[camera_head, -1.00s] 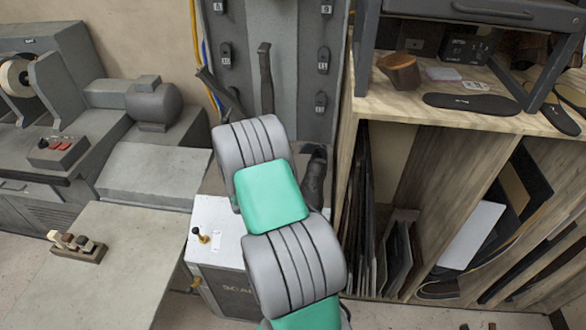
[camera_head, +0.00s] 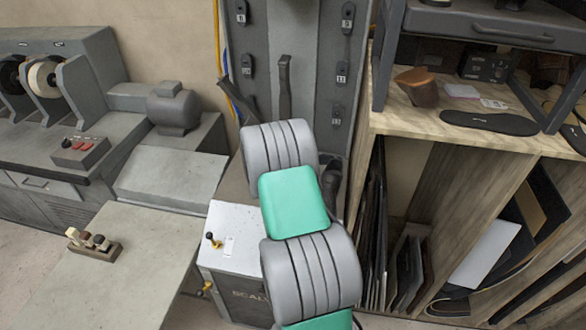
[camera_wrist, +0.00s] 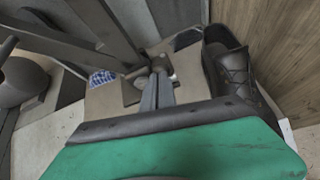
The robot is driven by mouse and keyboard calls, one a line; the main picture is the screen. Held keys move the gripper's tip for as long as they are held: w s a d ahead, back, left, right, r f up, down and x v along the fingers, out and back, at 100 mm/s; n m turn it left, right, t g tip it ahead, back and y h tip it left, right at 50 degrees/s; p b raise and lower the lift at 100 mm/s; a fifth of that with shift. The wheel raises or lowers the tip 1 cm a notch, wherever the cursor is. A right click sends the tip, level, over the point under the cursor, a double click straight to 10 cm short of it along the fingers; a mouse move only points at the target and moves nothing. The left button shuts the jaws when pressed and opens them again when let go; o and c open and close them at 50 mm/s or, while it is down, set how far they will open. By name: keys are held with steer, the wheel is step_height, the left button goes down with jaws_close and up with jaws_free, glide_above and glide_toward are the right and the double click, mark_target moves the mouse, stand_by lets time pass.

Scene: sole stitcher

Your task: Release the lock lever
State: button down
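In the head view my green and grey arm reaches over the middle, and its own links hide my gripper. In the wrist view my gripper (camera_wrist: 159,94) shows as two narrow grey fingers side by side, with no clear gap. Their tips are at a small metal bracket or lever part (camera_wrist: 158,64); whether they touch it or hold part of it I cannot tell. A long dark lever (camera_head: 285,87) stands upright in front of the grey panel, and a second dark lever (camera_head: 236,98) leans left beside it. Which is the lock lever is not clear.
A black shoe (camera_wrist: 232,75) stands right of my fingers in the wrist view. A white-topped box (camera_head: 232,240) with a small black knob (camera_head: 211,237) is left of my arm. A wooden shelf unit (camera_head: 420,130) is close on the right, a grey bench (camera_head: 110,285) on the left.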

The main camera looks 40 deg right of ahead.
steer(key=shift+w+d+r, duration=0.15)
steer(key=shift+d+r, duration=0.15)
steer(key=shift+r, duration=0.2)
steer(key=s+a+r+p, duration=0.2)
steer(key=a+r+p, duration=0.2)
steer(key=r+p, duration=0.3)
steer(key=shift+s+r+p, duration=0.2)
steer(key=shift+r+p, duration=0.2)
steer(key=shift+r, duration=0.3)
